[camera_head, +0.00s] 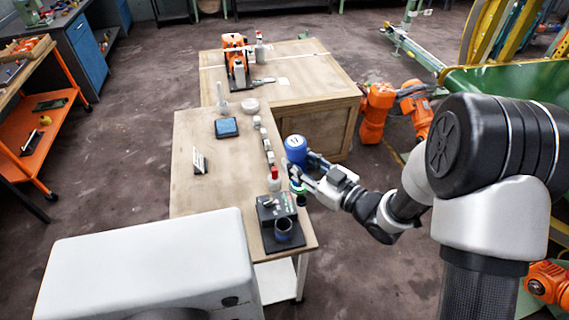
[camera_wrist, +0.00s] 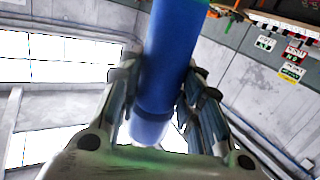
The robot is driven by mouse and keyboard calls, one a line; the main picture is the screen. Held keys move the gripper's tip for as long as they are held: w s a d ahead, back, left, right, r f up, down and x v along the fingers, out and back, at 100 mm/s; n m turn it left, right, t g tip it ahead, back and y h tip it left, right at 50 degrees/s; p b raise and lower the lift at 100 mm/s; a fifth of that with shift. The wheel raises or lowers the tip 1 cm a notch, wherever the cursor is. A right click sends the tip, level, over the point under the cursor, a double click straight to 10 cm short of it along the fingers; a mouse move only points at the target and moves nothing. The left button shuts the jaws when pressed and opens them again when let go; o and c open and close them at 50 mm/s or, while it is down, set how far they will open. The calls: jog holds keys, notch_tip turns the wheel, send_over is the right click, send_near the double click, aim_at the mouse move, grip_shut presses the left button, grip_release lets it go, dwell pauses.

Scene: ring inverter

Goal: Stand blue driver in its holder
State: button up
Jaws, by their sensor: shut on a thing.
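The blue driver (camera_head: 296,148) is a thick blue cylinder with a pale round end facing up in the head view. My gripper (camera_head: 303,172) is shut on it and holds it near the right edge of the front table. In the wrist view the blue driver (camera_wrist: 172,50) runs between the two fingers of my gripper (camera_wrist: 165,88). Its lower part is hidden in the head view. A dark stand with a round blue-grey cup (camera_head: 283,229), which looks like the holder, is at the table's near right corner. The driver is apart from it, farther back.
A black box (camera_head: 275,207) and a red-capped bottle (camera_head: 273,178) stand close to the gripper. A row of small grey blocks (camera_head: 266,143), a blue tray (camera_head: 227,127) and a small upright sign (camera_head: 199,161) are on the table (camera_head: 190,190). The table's left part is clear.

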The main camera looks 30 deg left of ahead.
jog(key=s+a+g, duration=0.1)
jog(key=s, duration=0.1)
jog(key=s+a+r+g+y, duration=0.1)
jog(key=shift+s+a+n, duration=0.15)
jog(key=shift+s+n, duration=0.2)
jog(key=shift+n, duration=0.05)
jog(key=shift+r, duration=0.1)
notch_tip(320, 180, down, 17)
jog(key=b, duration=1.4)
jog(key=shift+r+b, duration=0.2)
jog(key=shift+b, duration=0.1)
jog(key=shift+f, duration=0.25)
jog(key=o, duration=1.3)
jog(key=shift+c, duration=0.2)
jog(key=shift+o, duration=0.2)
jog(key=shift+f, duration=0.15)
